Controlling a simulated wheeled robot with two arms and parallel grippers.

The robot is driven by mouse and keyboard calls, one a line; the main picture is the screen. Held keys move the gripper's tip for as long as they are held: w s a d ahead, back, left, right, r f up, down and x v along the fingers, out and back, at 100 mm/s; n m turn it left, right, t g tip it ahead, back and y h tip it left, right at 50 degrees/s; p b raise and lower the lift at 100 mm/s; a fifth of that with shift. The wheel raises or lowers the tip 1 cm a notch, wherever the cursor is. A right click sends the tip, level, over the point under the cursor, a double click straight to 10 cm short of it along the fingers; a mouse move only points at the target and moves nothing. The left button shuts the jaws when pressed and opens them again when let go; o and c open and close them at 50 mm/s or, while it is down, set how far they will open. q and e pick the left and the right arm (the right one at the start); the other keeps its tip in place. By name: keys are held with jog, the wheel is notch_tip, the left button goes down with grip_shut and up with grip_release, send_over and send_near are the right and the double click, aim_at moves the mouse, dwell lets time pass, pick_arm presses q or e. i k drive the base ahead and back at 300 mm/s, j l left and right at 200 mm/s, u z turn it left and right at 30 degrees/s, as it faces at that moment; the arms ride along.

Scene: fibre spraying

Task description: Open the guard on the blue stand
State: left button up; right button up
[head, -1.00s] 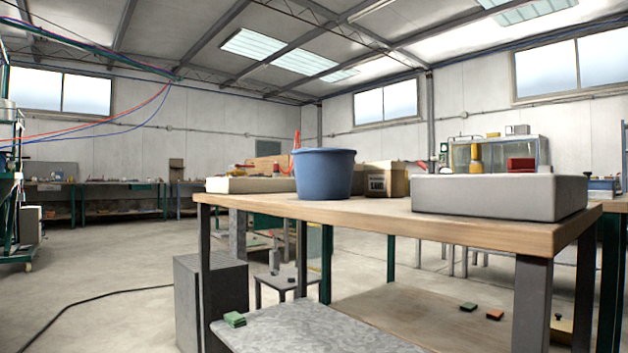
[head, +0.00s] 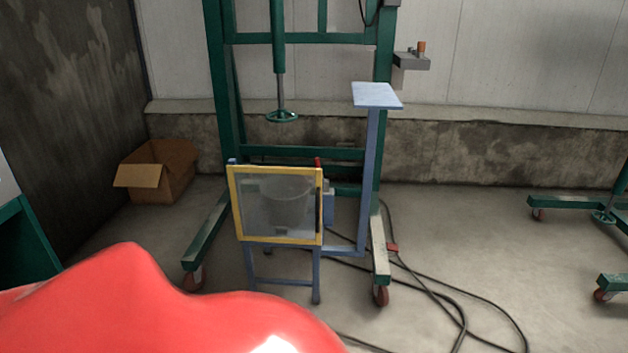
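The blue stand (head: 316,278) is in the middle of the head view, in front of a green wheeled frame. The guard (head: 276,206) is a clear panel with a yellow border on the stand's front. It looks shut, and a round bucket-like shape shows dimly behind it. A dark upright strip (head: 318,211), perhaps a handle, runs along its right edge. A small red part (head: 317,162) sits at its top right corner. Neither of my grippers is in view.
A large glossy red shape (head: 150,310) fills the lower left foreground. The green frame (head: 218,90) stands on castors behind the stand. Black cables (head: 460,310) lie on the floor to the right. An open cardboard box (head: 158,172) is at the left. Floor at the right is mostly clear.

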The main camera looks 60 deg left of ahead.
aim_at(230, 169)
jog(key=l+u, duration=0.1)
jog(key=u, duration=0.4)
jog(key=i+l+u, duration=0.1)
jog(key=u, duration=0.35)
jog(key=l+u, duration=0.2)
jog(key=u, duration=0.3)
jog(key=i+j+u, duration=0.15)
jog(key=u, duration=0.35)
jog(key=i+u, duration=0.3)
jog(key=u, duration=0.15)
